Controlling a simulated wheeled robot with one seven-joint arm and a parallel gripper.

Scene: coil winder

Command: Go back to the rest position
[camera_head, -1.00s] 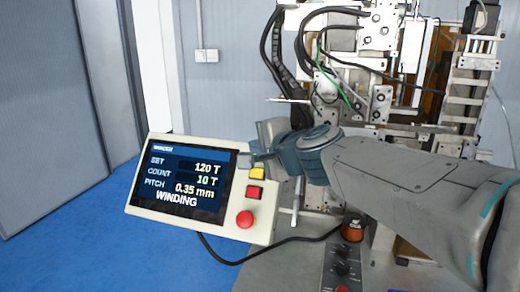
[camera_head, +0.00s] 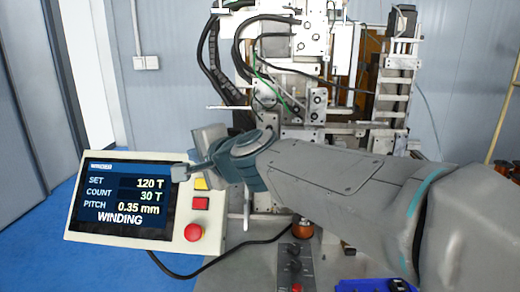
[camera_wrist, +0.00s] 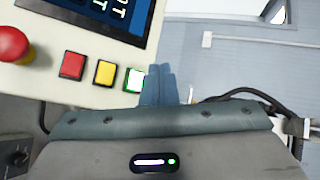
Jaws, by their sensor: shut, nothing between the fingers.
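My gripper (camera_head: 181,173) is shut and empty in front of the upper right of the control panel (camera_head: 160,242). The panel's screen (camera_head: 125,196) reads SET 120 T, COUNT 30 T, PITCH 0.35 mm and WINDING. In the wrist view the shut fingers (camera_wrist: 158,82) are beside a lit green button (camera_wrist: 134,80); I cannot tell whether they touch it. A yellow button (camera_wrist: 105,73) and a red button (camera_wrist: 72,65) follow in the row. A red mushroom knob (camera_head: 193,232) is at the panel's lower right.
The coil winder (camera_head: 290,80), with cables and metal plates, stands behind my arm. A small switch box (camera_head: 296,265) and a blue object (camera_head: 375,286) are at the bottom. A black cable (camera_head: 215,268) runs from the panel. Blue floor (camera_head: 45,270) is open at left.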

